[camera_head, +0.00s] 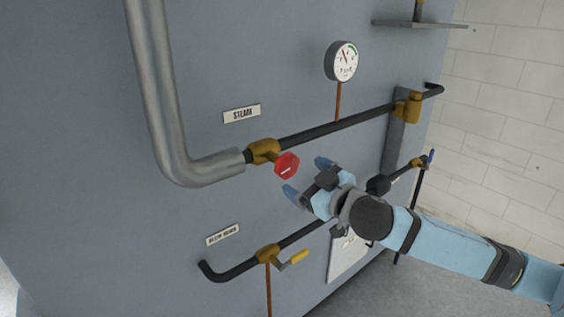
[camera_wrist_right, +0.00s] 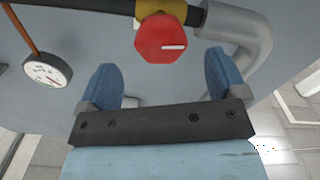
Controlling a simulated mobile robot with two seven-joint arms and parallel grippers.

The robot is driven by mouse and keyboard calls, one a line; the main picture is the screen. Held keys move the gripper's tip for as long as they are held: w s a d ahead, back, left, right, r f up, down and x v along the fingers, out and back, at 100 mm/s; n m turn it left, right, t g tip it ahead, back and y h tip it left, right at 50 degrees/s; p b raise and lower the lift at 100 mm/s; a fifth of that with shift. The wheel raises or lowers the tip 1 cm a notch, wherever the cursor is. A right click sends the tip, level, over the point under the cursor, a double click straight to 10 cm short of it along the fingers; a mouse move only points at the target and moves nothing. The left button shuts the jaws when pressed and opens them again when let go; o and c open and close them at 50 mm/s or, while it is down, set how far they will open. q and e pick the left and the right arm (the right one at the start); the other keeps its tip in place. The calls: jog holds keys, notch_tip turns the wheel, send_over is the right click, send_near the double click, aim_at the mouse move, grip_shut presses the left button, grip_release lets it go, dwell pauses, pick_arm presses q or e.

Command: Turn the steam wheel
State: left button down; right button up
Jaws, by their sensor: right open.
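The red steam wheel (camera_head: 287,165) sits on a brass valve (camera_head: 262,151) in the pipe below the "STEAM" label (camera_head: 241,113). A white mark shows on its face. My right gripper (camera_head: 306,177) is open, just to the right of the wheel in the head view, its blue fingertips pointing toward it. In the right wrist view the wheel (camera_wrist_right: 162,39) appears beyond and roughly between the two open fingers (camera_wrist_right: 160,80), with no contact that I can make out. My left gripper is not in view.
A pressure gauge (camera_head: 342,62) stands above the steam pipe on a copper stem. A lower pipe carries a valve with a yellow handle (camera_head: 292,259). A blue-handled valve (camera_head: 430,157) is to the right. A shelf (camera_head: 420,24) juts out at the top right.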

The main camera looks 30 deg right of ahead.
aim_at(291, 169)
jog(key=w, duration=0.2)
jog(key=w+p, duration=0.1)
jog(key=w, duration=0.5)
jog(key=shift+w+a+p, duration=0.1)
jog(key=shift+a+p, duration=0.2)
jog(key=shift+a, duration=0.05)
jog(key=c, duration=0.9)
